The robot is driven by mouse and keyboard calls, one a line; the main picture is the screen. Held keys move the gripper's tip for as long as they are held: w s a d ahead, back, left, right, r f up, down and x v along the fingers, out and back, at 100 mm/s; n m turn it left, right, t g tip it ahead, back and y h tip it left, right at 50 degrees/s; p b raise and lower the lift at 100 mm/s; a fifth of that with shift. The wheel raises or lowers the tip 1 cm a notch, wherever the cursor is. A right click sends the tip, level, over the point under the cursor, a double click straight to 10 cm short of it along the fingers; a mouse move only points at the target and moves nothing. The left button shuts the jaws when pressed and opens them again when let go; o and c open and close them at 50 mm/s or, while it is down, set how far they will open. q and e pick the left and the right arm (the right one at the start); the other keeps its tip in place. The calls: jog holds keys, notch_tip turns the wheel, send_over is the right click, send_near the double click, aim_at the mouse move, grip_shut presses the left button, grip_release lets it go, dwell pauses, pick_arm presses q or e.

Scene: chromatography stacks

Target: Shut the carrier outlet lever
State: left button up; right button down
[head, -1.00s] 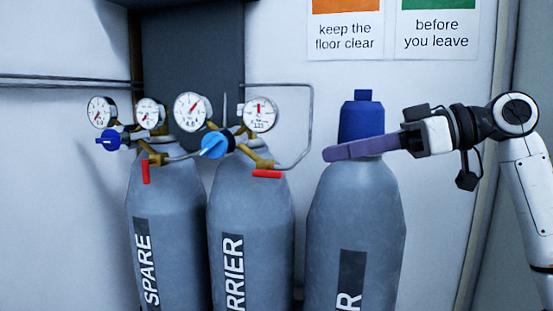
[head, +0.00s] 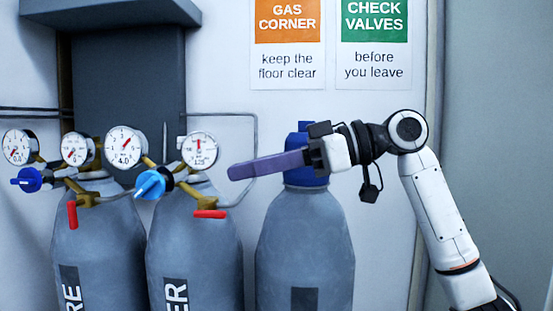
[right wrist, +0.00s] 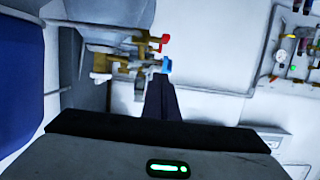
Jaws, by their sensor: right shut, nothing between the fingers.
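The carrier outlet lever (head: 210,214) is a small red handle on the brass outlet of the middle grey cylinder (head: 195,245), whose label is partly cut off. The lever lies about level, pointing sideways. My right gripper (head: 232,173) has long purple fingers, shut and empty. In the head view its tips are above and slightly right of the lever, apart from it. In the right wrist view the dark fingers (right wrist: 159,88) point toward a light blue knob (right wrist: 165,66) and red handle parts (right wrist: 160,41); which handle is which is unclear there. My left gripper is not in view.
The spare cylinder (head: 95,240) at left has a red lever (head: 72,214) hanging down and a dark blue knob (head: 27,180). The carrier's light blue knob (head: 152,184) sits left of its lever. A blue-capped cylinder (head: 303,240) stands below my right gripper. Gauges (head: 125,147) stand above the regulators.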

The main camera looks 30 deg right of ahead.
aim_at(210, 214)
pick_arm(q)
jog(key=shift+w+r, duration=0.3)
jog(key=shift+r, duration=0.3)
pick_arm(e)
jog(key=f, duration=0.1)
jog(key=w+a+f, duration=0.1)
jog(key=f, duration=0.1)
jog(key=a+f, duration=0.1)
jog(key=shift+w+a+f, duration=0.15)
jog(key=shift+w+f, duration=0.2)
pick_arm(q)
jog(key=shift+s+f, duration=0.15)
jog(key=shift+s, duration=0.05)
